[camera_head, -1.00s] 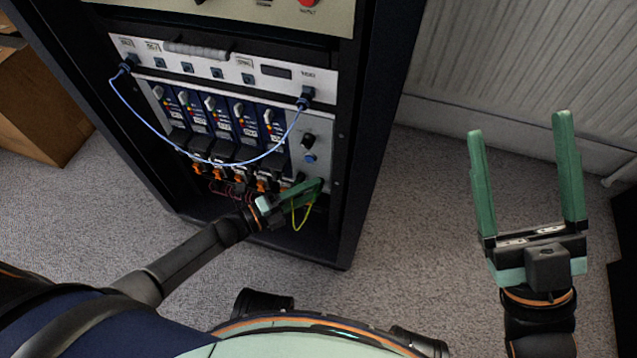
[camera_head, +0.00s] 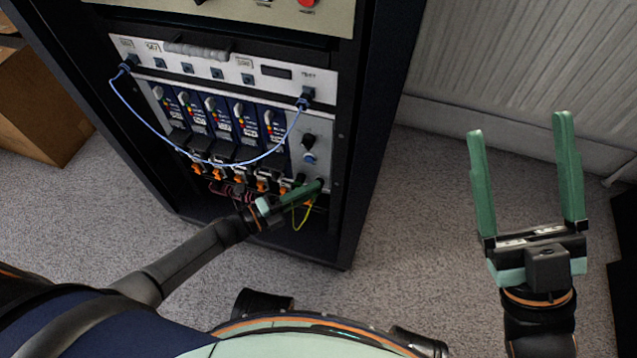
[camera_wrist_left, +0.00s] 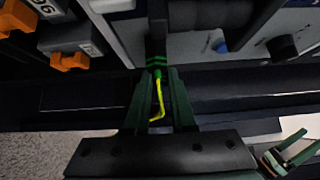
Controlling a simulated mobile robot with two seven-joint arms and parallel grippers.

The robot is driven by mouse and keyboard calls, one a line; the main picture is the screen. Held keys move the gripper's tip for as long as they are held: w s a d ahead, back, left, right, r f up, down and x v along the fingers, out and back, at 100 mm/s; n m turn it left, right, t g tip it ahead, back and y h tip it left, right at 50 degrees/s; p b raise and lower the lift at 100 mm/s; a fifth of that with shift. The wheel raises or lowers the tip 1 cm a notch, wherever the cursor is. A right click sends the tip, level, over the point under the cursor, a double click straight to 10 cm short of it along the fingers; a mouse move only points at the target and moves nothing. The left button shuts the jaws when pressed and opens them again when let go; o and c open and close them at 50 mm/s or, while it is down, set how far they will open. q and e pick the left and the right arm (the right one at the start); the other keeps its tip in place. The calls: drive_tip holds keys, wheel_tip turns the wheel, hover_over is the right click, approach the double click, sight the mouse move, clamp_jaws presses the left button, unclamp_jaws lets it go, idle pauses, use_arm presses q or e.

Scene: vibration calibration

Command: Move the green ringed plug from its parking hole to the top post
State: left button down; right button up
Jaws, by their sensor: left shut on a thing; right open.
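The green ringed plug (camera_wrist_left: 156,62) is dark with bright green rings, and a yellow-green cable (camera_wrist_left: 157,105) hangs from it. My left gripper (camera_wrist_left: 157,74) is shut on the plug at the grey panel's lower edge. In the head view my left gripper (camera_head: 312,188) is at the panel's lower right corner and covers most of the plug. The parking hole is hidden. Above it on the panel are a black round part (camera_head: 308,140) and a blue-tipped part (camera_head: 309,158); I cannot tell which is the top post. My right gripper (camera_head: 527,185) is open and empty, away from the rack.
A blue cable (camera_head: 205,160) loops across the rack front (camera_head: 345,190). Several modules with orange connectors (camera_head: 237,178) stand left of my left gripper. A cardboard box (camera_head: 40,105) is at the far left. Carpet (camera_head: 420,230) is clear between rack and right gripper.

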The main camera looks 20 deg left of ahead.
use_arm(q)
drive_tip(key=shift+s, duration=0.25)
idle(0.3)
drive_tip(key=shift+s+p, duration=0.65)
drive_tip(key=shift+s, duration=1.05)
